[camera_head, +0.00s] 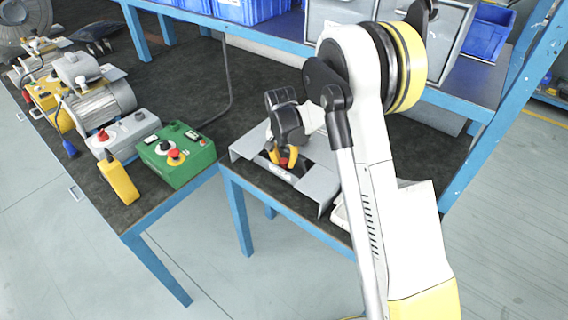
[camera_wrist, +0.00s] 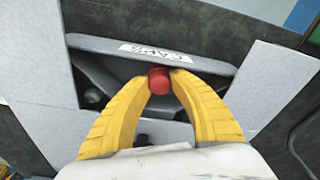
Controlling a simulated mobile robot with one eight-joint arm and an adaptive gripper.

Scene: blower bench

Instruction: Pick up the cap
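A small red cap (camera_wrist: 159,80) is between the two yellow fingertips of my gripper (camera_wrist: 160,76) in the wrist view. Both tips touch its sides, so the gripper looks shut on it. The cap is in front of a grey bin (camera_wrist: 105,46) whose label reads "CAPS" upside down. In the head view my gripper (camera_head: 283,160) points down over the bin area at the front of the bench, with the red cap (camera_head: 283,162) at its tips. I cannot tell whether the cap still touches the bin.
Dark round items (camera_wrist: 95,95) lie inside the bin, partly hidden by the fingers. Light grey panels (camera_head: 318,188) flank it. A green control box (camera_head: 176,155) and a yellow pendant (camera_head: 119,181) stand to the left. A blue shelf frame (camera_head: 300,45) with bins rises behind.

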